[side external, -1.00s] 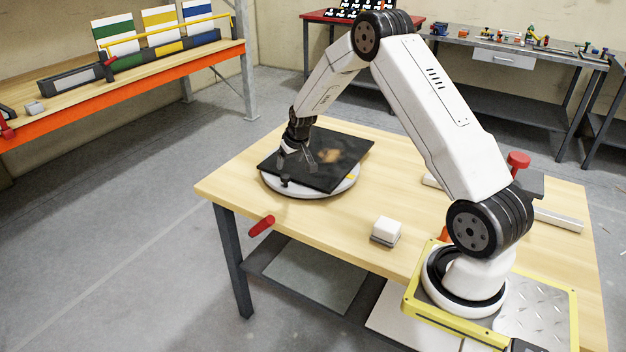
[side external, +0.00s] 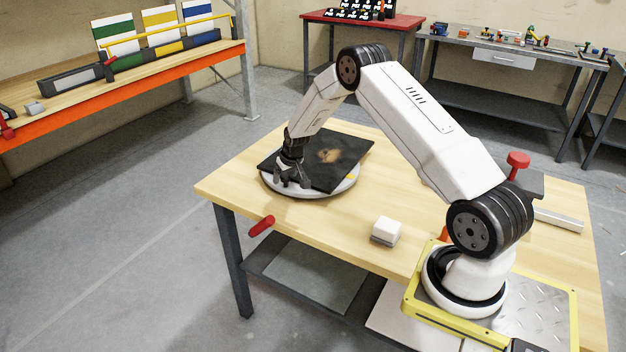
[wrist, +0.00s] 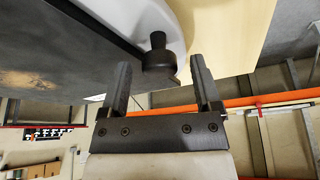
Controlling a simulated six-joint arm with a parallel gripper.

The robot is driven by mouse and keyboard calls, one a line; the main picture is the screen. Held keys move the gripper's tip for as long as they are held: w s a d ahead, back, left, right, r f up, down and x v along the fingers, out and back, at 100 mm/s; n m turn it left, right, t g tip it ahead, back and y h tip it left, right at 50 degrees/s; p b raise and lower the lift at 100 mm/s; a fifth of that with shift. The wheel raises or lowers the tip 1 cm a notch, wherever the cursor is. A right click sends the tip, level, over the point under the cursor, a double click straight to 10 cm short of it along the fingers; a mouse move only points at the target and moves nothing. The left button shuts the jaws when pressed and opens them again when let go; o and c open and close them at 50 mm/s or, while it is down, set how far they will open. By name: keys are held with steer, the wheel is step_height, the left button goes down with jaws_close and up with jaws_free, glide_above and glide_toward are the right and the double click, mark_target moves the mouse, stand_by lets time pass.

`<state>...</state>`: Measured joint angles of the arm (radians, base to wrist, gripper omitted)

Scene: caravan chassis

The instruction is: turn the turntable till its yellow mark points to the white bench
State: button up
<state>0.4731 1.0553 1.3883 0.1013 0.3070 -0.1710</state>
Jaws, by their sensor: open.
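The turntable (side external: 315,191) is a white disc on the wooden table, with a dark square plate (side external: 345,150) on top. Its yellow mark (side external: 351,177) shows on the right side of the rim, toward the near right. My gripper (side external: 291,183) is low at the disc's near left edge. In the wrist view a black knob (wrist: 157,50) stands by the white rim (wrist: 130,18) and the plate's corner, between the two open fingers of my gripper (wrist: 160,66). Contact with it cannot be told. In the side view the gripper hides the knob. I cannot make out a white bench.
An orange-edged bench (side external: 200,70) with green, yellow and blue panels is at left. A red bench (side external: 390,19) and a grey bench (side external: 540,54) stand behind. A white block (side external: 386,229) sits near the table's front edge. A red handle (side external: 262,226) juts from that edge.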

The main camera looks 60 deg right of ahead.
jaws_close()
stand_by(1.5)
